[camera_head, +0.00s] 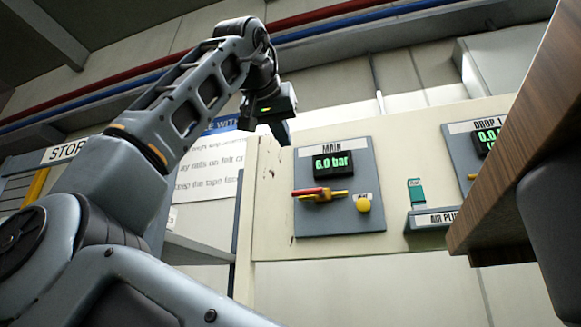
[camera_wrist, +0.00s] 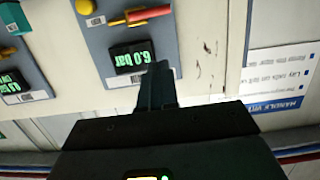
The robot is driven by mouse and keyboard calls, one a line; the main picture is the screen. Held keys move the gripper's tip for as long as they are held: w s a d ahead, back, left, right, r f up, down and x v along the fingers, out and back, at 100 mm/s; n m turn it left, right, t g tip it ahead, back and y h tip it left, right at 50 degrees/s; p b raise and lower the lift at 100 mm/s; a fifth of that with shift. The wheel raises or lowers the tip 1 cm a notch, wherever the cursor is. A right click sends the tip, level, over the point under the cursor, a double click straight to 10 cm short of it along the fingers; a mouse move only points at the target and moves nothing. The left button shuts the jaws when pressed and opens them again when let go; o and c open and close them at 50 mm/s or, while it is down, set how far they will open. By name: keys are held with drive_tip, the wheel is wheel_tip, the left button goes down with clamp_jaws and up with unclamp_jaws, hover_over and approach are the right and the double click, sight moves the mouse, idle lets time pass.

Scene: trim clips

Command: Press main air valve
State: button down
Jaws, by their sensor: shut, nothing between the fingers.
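The MAIN panel (camera_head: 375,165) is a grey plate on a cream board in the head view, with a display reading 6.0 bar (camera_head: 333,163). Its main air valve (camera_head: 320,195) has a red-and-yellow lever lying about level, with a round yellow knob (camera_head: 363,206) to its lower right. The wrist view shows the panel upside down, with the valve (camera_wrist: 148,14) at the top edge. My gripper (camera_head: 282,135) is shut and empty, up and left of the panel in the head view. In the wrist view its fingertips (camera_wrist: 158,70) overlap the panel's edge beside the display, apart from the lever.
A DROP 1 panel (camera_head: 460,145) and a green item on an AIR PLUG holder (camera_head: 435,218) are to the right. A wooden edge (camera_head: 515,150) juts in at far right. A paper sign (camera_head: 207,168) hangs left of the board. Red and blue pipes run above.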

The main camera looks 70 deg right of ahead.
drive_tip(key=p, duration=0.2)
approach(307, 192)
drive_tip(key=w+d+r, duration=0.2)
drive_tip(key=d+r, duration=0.2)
drive_tip(key=d, duration=0.1)
drive_tip(key=shift+d+f+p, duration=0.2)
drive_tip(key=shift+d+f, duration=0.25)
drive_tip(key=shift+f, duration=0.4)
drive_tip(key=shift+d+f+p, duration=0.2)
drive_tip(key=shift+d+f, duration=0.3)
drive_tip(key=shift+f, duration=0.4)
